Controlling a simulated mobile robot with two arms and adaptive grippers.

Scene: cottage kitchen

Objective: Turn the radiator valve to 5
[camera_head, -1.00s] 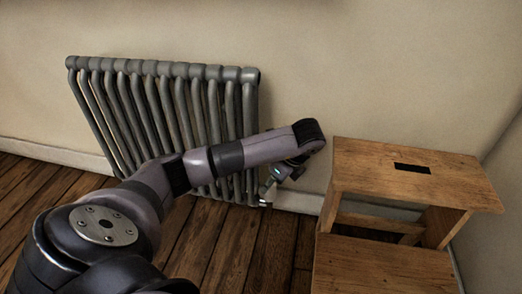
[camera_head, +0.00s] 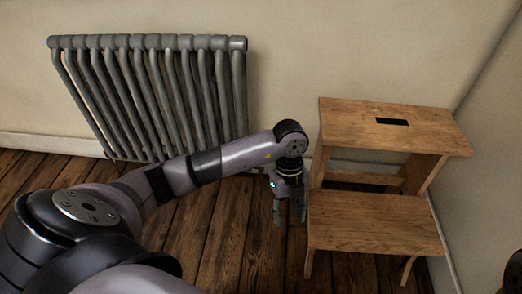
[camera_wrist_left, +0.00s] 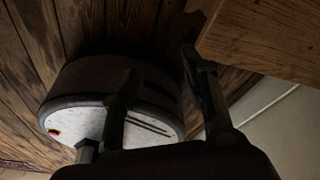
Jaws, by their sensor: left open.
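The grey column radiator (camera_head: 150,95) stands against the wall at the left in the head view. My left arm crosses in front of its lower part. I cannot make out the radiator valve; the radiator's lower right corner is behind my arm. My left gripper (camera_head: 290,212) points down, open and empty, right of and below the radiator, close to the left side of the wooden step stool. My right gripper is not in view.
The wooden step stool (camera_head: 375,235) stands right of my left gripper, near the corner of the walls. Its edge (camera_wrist_left: 270,35) fills the upper right of the left wrist view. Bare plank floor (camera_head: 235,250) lies in front of the radiator.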

